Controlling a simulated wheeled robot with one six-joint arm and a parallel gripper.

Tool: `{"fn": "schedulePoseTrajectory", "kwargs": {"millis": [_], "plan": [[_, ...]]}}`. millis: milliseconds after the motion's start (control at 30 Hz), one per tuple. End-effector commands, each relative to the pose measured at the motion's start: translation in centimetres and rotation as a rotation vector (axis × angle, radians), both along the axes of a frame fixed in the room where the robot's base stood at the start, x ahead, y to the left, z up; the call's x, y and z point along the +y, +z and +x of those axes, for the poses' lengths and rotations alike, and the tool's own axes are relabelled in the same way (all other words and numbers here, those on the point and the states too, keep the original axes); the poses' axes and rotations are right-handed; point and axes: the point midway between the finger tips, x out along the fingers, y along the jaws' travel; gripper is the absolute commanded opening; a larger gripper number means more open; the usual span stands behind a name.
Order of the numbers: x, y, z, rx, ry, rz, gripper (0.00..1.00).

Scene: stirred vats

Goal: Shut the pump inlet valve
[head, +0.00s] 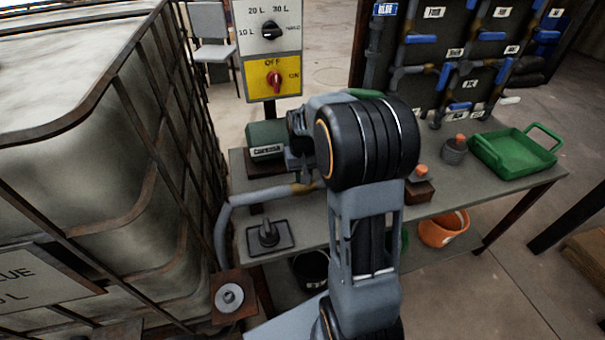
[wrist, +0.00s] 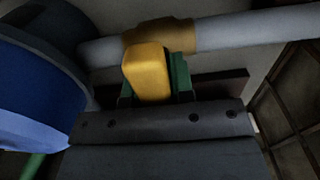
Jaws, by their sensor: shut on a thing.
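The inlet valve is a brass body (wrist: 190,36) on a grey pipe (wrist: 245,32) in the wrist view, with a yellow handle (wrist: 148,66). My gripper (wrist: 155,90) is shut on the yellow handle, with its green-faced fingers beside it. The handle appears across the pipe in this picture, but it is foreshortened, so its exact angle is hard to tell. In the head view the brass valve (head: 303,188) shows at the end of the grey pipe (head: 262,197) above the bench. My gripper (head: 298,168) is there, partly hidden by my arm.
A caged tank (head: 80,190) stands close on the left. The bench holds a green box-like unit (head: 266,139), a black lever plate (head: 268,236) and a green tray (head: 512,150). A yellow switch panel (head: 272,78) stands behind. A blue rounded body (wrist: 35,85) fills the wrist view's left.

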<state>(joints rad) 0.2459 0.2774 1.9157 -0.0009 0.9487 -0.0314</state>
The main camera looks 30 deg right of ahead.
Motion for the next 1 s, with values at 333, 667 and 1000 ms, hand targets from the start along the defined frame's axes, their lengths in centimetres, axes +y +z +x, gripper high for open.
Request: {"fn": "schedulePoseTrajectory", "kwargs": {"millis": [333, 667, 1000], "plan": [[0.0, 0.0, 0.0, 0.000, -0.004, 0.001, 0.35], [0.0, 0.0, 0.0, 0.000, -0.002, 0.001, 0.48], [0.0, 3.9, 0.1, -0.005, -0.001, 0.000, 0.48]]}}
